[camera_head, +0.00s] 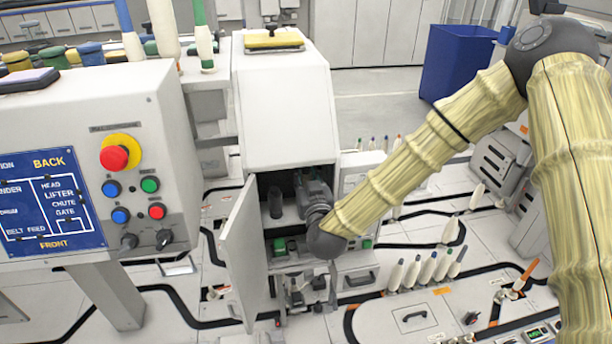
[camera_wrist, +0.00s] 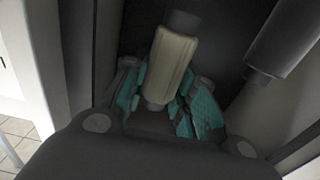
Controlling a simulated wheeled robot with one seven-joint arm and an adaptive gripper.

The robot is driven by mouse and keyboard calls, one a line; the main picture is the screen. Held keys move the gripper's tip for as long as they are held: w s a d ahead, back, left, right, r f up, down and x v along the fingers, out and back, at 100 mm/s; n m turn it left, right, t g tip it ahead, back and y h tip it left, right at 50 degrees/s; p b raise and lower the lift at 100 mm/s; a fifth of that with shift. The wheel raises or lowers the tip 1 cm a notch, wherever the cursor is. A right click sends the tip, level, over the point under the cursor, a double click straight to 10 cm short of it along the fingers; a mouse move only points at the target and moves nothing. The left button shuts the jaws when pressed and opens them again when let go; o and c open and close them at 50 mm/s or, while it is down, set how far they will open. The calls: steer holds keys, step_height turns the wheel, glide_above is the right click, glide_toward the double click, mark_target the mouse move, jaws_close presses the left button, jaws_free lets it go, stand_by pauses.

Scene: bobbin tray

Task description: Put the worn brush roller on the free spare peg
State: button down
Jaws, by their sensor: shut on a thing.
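My gripper (camera_head: 312,190) reaches into the open compartment of the white cabinet. In the wrist view, its teal-padded fingers (camera_wrist: 163,95) are closed around a pale beige roller (camera_wrist: 170,60), which looks like the worn brush roller. A dark round stub (camera_wrist: 183,21) shows at the roller's far end; I cannot tell whether it is the roller's core or a peg behind it. A dark grey cylinder (camera_wrist: 284,42) stands apart to the right in the wrist view. The head view shows a dark upright cylinder (camera_head: 275,203) left of my gripper. The held roller is hidden in the head view.
The cabinet door (camera_head: 241,250) stands open to the left of the compartment. The white cabinet housing (camera_head: 288,110) closes over it from above. A control panel (camera_head: 140,190) stands at the left. Several pale bobbins (camera_head: 426,271) stand on the floor plate at the right.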

steer(key=shift+f+b, duration=1.8)
steer(key=shift+f, duration=0.9)
steer(key=c, duration=1.1)
jaws_free()
